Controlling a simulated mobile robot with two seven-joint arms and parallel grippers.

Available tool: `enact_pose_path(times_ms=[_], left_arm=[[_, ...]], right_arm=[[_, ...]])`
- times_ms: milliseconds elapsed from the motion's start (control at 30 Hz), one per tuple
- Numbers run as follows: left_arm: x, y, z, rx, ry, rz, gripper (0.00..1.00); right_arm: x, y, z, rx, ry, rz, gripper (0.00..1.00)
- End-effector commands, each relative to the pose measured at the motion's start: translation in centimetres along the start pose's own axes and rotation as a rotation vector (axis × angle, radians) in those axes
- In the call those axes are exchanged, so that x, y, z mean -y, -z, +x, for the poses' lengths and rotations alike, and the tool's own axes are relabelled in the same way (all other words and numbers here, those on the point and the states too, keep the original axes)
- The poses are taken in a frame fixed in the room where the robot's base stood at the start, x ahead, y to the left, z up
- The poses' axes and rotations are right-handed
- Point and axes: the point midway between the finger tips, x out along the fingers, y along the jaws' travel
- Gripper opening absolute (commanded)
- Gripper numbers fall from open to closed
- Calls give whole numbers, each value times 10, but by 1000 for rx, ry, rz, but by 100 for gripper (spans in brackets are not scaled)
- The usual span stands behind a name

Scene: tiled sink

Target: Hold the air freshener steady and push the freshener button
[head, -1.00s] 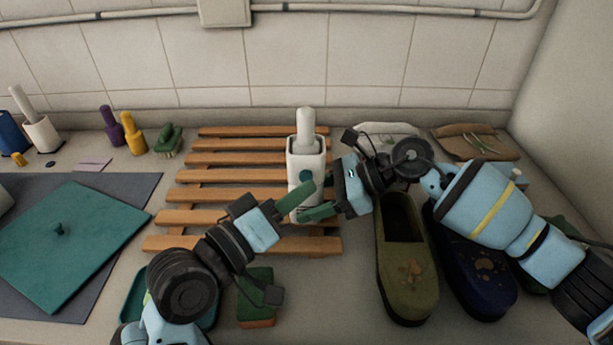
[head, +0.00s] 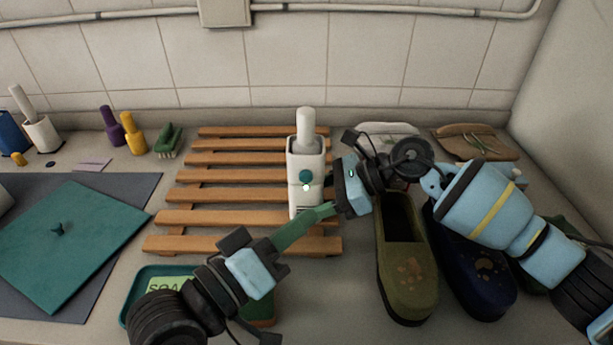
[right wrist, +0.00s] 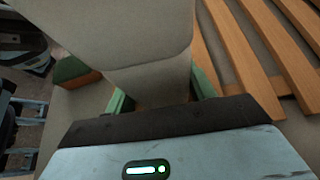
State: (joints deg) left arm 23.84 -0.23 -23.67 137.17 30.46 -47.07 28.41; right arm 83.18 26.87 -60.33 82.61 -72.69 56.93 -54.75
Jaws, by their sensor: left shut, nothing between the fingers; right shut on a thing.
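The air freshener (head: 305,152) is a white upright unit with a rounded white top, standing at the wooden rack. My right gripper (head: 326,209) is shut on the freshener's lower body from the right. In the right wrist view the pale freshener body (right wrist: 145,50) fills the space between the green fingers. My left gripper (head: 302,226) is shut and empty, its fingers in front of and below the freshener, clear of the button.
The slatted wooden rack (head: 205,192) lies around the freshener. An olive clog (head: 408,270) and a dark blue clog (head: 475,280) stand at right. A soap dish (head: 150,272) is beside my left arm. A teal mat (head: 75,245) lies at left.

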Motion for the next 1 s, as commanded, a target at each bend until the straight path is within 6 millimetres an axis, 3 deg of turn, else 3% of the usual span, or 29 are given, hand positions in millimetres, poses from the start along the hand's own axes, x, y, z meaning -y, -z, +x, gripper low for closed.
enact_pose_path(times_ms=[300, 333, 500, 833, 1000], left_arm=[[-2, -2, -3, 0, 0, -1, 0], [-2, -2, -3, 0, 0, -1, 0], [-2, -2, -3, 0, 0, -1, 0], [-2, -2, -2, 0, 0, -1, 0], [-2, -2, -2, 0, -1, -1, 0]], right_arm=[[0, 0, 0, 0, -1, 0, 42], [0, 0, 0, 0, -1, 0, 57], [0, 0, 0, 0, -1, 0, 79], [0, 0, -2, 0, 1, 0, 80], [1, 1, -21, -1, 2, 0, 80]])
